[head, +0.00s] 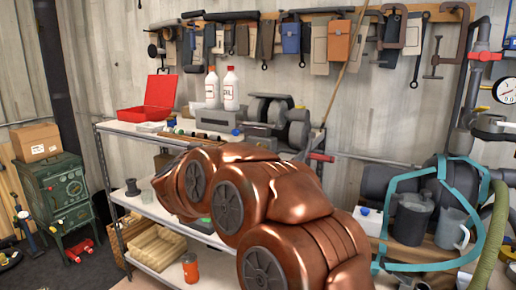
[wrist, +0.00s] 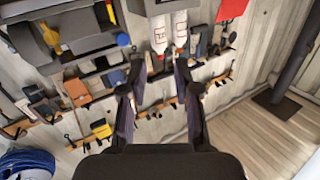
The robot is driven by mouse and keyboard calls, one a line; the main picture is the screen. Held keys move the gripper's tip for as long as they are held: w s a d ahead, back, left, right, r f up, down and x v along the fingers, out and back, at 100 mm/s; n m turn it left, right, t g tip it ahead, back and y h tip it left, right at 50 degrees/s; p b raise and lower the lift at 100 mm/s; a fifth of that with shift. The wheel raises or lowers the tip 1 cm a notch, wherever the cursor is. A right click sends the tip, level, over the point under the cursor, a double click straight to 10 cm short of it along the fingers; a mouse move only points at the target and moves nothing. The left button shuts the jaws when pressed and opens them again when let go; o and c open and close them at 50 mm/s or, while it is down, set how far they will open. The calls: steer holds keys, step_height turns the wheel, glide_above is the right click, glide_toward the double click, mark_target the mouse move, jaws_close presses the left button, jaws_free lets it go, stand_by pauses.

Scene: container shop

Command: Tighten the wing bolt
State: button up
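I cannot pick out the wing bolt for certain in either view. In the wrist view my gripper (wrist: 159,62) is open, with its two dark fingers apart and nothing between them. Beyond the fingertips are two white bottles with red caps (wrist: 160,32) and the tool wall. A grey machine (wrist: 75,30) with a yellow-orange part and a small blue knob (wrist: 122,39) is at the upper left of that view. In the head view my copper arm covers the middle and hides my gripper. The bench grinder (head: 284,127) stands on the shelf behind the arm.
An open red case (head: 155,98) and the white bottles (head: 230,90) stand on the metal shelf (head: 140,132). Tools hang on the wall rail (head: 440,14). A green machine (head: 58,195) is at left. Grey jugs (head: 411,220) and a green hose (head: 492,235) are at right.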

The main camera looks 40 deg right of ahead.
mark_target(258, 144)
steer(key=s+d+f+m+g+h, duration=0.1)
steer(key=s+d+m+g+h, duration=0.5)
steer(key=d, duration=0.4)
steer(key=shift+n+g+y, duration=0.4)
steer(key=shift+n+y, duration=0.3)
steer(key=shift+s+p+x, duration=0.15)
steer(key=shift+s+x, duration=0.05)
steer(key=shift+x, duration=1.05)
steer(key=shift+s+p+x, duration=0.15)
steer(key=shift+s+x, duration=0.1)
steer(key=shift+x, duration=1)
steer(key=shift+s+p+x, duration=0.15)
steer(key=shift+s+x, duration=0.05)
steer(key=shift+x, duration=1.05)
steer(key=shift+d+f, duration=0.2)
jaws_close()
